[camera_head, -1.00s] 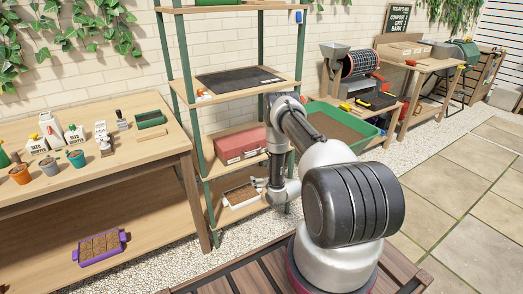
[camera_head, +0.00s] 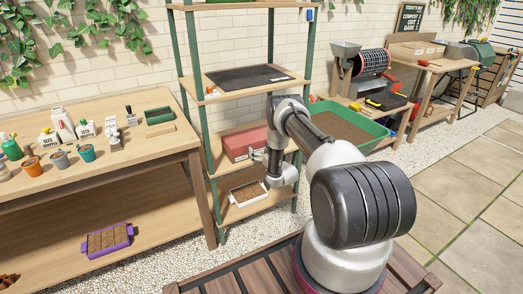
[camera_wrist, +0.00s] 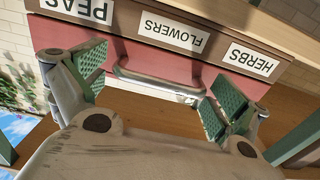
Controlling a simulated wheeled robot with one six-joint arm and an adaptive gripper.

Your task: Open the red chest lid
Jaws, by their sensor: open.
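The red chest (camera_head: 240,146) sits on a middle shelf of the rack, its lid down. In the wrist view the chest (camera_wrist: 124,52) appears upside down, with white labels reading PEAS, FLOWERS and HERBS and a curved metal handle (camera_wrist: 150,82) on its front. My gripper (camera_head: 257,155) is in front of the chest's right part. In the wrist view my gripper (camera_wrist: 150,88) is open, with its green pads apart on either side of the handle. Nothing is held. Whether the pads touch the chest cannot be told.
The green-posted rack (camera_head: 206,140) has a black mat (camera_head: 247,77) on the shelf above and a seed tray (camera_head: 249,193) below. A potting table (camera_head: 90,175) stands left, a green tub (camera_head: 347,125) right. Paving at the right is clear.

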